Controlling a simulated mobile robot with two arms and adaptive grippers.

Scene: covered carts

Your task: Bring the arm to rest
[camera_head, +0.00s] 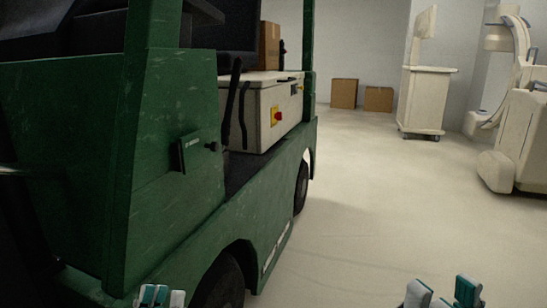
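My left gripper (162,297) shows only as pale and teal fingertips at the bottom edge, in front of the green cart's lower side. The tips are close together and the rest is cut off, so I cannot tell if it is open or shut. My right gripper (443,293) shows at the bottom right over bare floor. Its two teal and pale fingertips stand apart with nothing seen between them. Neither arm shows clearly beyond the fingertips.
A large green cart (180,215) with dark wheels fills the left side, carrying a white box (262,112) and a cardboard box (269,46). Pale floor (375,200) is clear at centre and right. Cartons (344,93), a white cabinet (424,100) and white equipment (520,140) stand farther back.

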